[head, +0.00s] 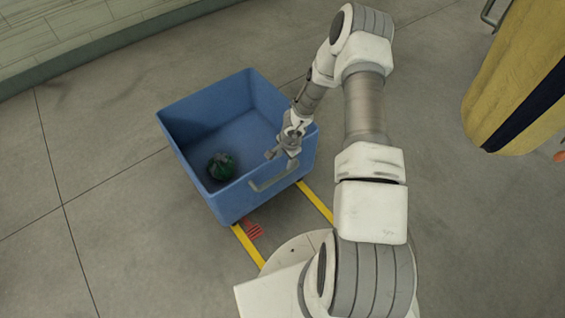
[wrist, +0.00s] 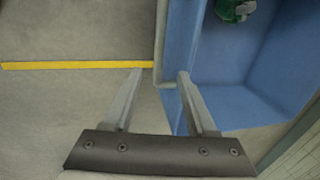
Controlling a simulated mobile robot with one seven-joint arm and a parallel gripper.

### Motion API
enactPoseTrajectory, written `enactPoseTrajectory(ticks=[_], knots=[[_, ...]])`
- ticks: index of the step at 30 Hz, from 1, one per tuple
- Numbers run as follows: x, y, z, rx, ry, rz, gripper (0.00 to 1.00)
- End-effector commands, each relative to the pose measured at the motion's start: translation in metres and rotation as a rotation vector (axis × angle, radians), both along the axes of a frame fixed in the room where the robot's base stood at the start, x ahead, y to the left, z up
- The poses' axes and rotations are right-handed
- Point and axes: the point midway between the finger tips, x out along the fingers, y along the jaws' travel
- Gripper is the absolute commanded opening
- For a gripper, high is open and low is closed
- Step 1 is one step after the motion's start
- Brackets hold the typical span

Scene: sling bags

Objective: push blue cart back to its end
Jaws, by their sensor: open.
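The blue cart (head: 190,165) is an open box standing on the floor, with a dark green round thing (head: 221,166) inside. A pale bar handle (head: 274,178) is on its near side, facing my base. My gripper (head: 282,150) is over the near rim, close to the handle's right half. In the wrist view my gripper (wrist: 160,74) is open, its fingers apart. The handle (wrist: 160,40) and the edge of the cart's wall (wrist: 183,40) show between and beyond the fingertips. I cannot tell whether the fingers touch either.
Two yellow floor lines (head: 315,202) run from under the cart toward my base, with a red mark (head: 253,229) between them. A yellow and navy hanging thing (head: 520,75) is at the upper right. A pale wall (head: 60,35) is upper left. Floor behind and left of the cart is clear.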

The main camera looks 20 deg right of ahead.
Motion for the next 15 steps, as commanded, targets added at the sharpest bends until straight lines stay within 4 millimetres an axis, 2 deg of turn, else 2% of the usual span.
enactPoseTrajectory(ticks=[1, 6, 15], knots=[[-0.002, -0.001, 0.015, -0.001, -0.001, 0.0, 0.57], [-0.006, -0.002, 0.035, 0.0, 0.0, -0.001, 0.57], [-0.008, -0.002, 0.041, 0.0, 0.0, -0.001, 0.57]])
